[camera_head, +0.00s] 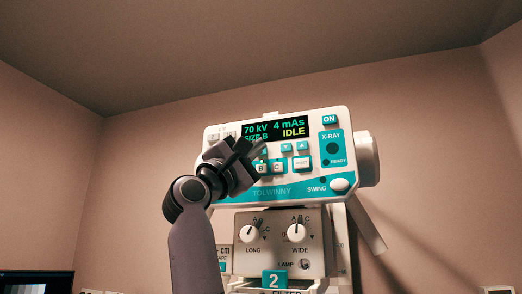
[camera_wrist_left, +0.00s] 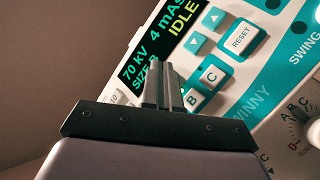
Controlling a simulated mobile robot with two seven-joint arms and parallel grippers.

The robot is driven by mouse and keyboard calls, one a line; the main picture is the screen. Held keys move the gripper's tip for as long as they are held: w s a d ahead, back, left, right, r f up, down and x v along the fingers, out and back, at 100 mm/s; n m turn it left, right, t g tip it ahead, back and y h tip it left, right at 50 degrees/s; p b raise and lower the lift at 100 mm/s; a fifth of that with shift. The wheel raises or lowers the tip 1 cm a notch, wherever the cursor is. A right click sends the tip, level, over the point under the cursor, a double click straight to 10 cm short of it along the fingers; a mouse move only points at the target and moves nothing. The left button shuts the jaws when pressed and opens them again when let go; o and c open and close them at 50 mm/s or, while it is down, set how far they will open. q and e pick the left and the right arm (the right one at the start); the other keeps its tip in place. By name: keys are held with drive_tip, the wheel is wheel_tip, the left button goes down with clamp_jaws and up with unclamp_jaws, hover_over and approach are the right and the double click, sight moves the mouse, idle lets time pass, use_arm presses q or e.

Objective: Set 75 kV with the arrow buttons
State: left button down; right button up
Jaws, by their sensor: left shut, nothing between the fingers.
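The white and teal control panel (camera_head: 222,183) shows in the head view; its display (camera_head: 274,129) reads 70 kV, 4 mAs, SIZE B and IDLE. A down-arrow button (camera_head: 286,147) and an up-arrow button (camera_head: 303,146) sit below the mAs side; the wrist view shows this down arrow (camera_wrist_left: 197,42) and up arrow (camera_wrist_left: 214,17) too. My left gripper (camera_head: 257,146) is shut and empty, in front of the panel's left part below the kV reading. It hides most of the buttons there. In the wrist view its fingertips (camera_wrist_left: 170,70) overlap the display's lower edge; contact cannot be told.
The B button (camera_wrist_left: 191,100), C button (camera_wrist_left: 210,75) and RESET button (camera_head: 302,163) are close to the fingers. The ON button (camera_head: 329,119) and SWING knob (camera_head: 340,185) are at the right. LONG (camera_head: 250,234) and WIDE (camera_head: 297,233) knobs are below.

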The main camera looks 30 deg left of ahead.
use_arm(q)
drive_tip(key=shift+w+a+y, duration=0.1)
drive_tip(key=shift+w+y, duration=0.15)
drive_tip(key=shift+y, duration=0.05)
drive_tip(key=shift+s, duration=0.1)
idle(0.5)
drive_tip(key=shift+s+d+b, duration=0.25)
drive_tip(key=shift+s+b, duration=0.2)
drive_tip(key=shift+s, duration=0.2)
drive_tip(key=shift+s+d+b, duration=0.2)
drive_tip(key=shift+s+b, duration=0.2)
drive_tip(key=shift+s, duration=0.4)
drive_tip(key=shift+s+d+b, duration=0.15)
drive_tip(key=shift+s+b, duration=0.25)
drive_tip(key=shift+s, duration=0.45)
drive_tip(key=shift+s+d+b, duration=0.2)
drive_tip(key=shift+s+b, duration=0.2)
drive_tip(key=shift+s, duration=0.4)
